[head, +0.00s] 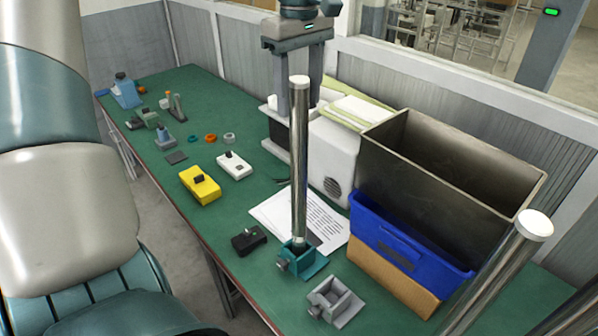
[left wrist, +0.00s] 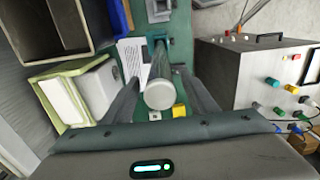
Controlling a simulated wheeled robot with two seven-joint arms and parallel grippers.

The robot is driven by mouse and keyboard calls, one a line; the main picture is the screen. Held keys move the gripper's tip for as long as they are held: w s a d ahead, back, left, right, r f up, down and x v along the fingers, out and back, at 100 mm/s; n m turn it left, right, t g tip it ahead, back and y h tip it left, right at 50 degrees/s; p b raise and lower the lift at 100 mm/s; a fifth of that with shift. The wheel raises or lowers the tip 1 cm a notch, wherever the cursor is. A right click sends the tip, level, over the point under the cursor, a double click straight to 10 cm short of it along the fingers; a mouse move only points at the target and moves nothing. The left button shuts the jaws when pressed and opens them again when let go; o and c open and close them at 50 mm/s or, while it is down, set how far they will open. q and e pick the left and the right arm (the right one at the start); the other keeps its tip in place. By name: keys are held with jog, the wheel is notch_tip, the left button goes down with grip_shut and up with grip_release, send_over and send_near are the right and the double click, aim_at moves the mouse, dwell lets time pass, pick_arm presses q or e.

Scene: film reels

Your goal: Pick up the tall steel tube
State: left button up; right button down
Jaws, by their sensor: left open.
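A tall steel tube (head: 299,170) with a white cap stands upright in a small teal holder (head: 298,262) on the green table. My left gripper (head: 299,108) is at the tube's top, pointing down, with its fingers apart. In the left wrist view the white cap (left wrist: 159,95) shows between the two open fingers (left wrist: 160,105), with a gap on each side. A second steel tube (head: 490,275) with a white cap stands at the lower right; its foot is cut off. My right gripper is not in view.
A dark open bin (head: 450,150) and a blue crate (head: 395,240) stand right of the tube. A grey clamp block (head: 335,301) and a black box (head: 248,240) are near the holder. A yellow box (head: 200,185) and white box (head: 234,165) lie left.

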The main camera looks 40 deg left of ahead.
pick_arm(q)
jog(key=shift+f, duration=1.15)
jog(key=shift+r, duration=0.1)
grip_shut()
